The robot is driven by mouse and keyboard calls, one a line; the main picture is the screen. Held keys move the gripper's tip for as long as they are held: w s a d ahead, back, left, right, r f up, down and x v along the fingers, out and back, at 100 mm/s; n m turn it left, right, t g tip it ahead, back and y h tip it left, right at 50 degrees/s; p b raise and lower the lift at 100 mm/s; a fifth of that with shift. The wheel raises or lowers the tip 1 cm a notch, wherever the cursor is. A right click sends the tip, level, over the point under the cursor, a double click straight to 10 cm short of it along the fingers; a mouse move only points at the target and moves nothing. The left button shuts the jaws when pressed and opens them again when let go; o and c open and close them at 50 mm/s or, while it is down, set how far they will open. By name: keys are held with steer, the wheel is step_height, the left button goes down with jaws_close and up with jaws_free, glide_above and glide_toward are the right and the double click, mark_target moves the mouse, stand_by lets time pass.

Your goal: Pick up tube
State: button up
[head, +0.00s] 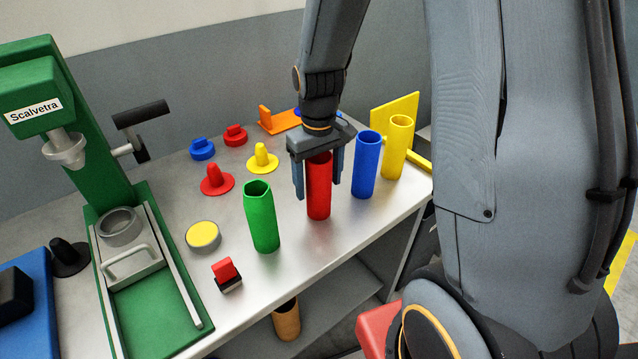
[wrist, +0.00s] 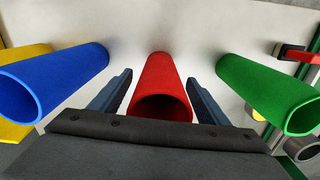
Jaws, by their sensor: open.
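A red tube (head: 319,192) stands upright on the metal table, between a green tube (head: 261,218) and a blue tube (head: 366,165). A yellow tube (head: 397,147) stands beyond the blue one. My gripper (head: 318,190) points down over the red tube, with one finger on each side of it. In the wrist view, the red tube (wrist: 160,85) lies between the two open fingers, with a visible gap on each side. The blue tube (wrist: 55,82) and the green tube (wrist: 268,92) stand outside the fingers. The top of the red tube is partly hidden by my gripper in the head view.
A green press (head: 75,140) stands at the left. Red, blue and yellow knobbed pieces (head: 217,181) lie behind the tubes. A grey pot with yellow top (head: 203,236) and a red-handled block (head: 227,274) are near the green tube. An orange tube (head: 287,320) is on the lower shelf.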

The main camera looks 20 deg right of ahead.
mark_target(318, 168)
steer(key=shift+f, duration=0.25)
steer(key=shift+c, duration=0.4)
steer(key=c, duration=1)
steer(key=shift+c, duration=0.2)
steer(key=shift+r, duration=0.15)
step_height(318, 168, up, 10)
steer(key=b, duration=0.2)
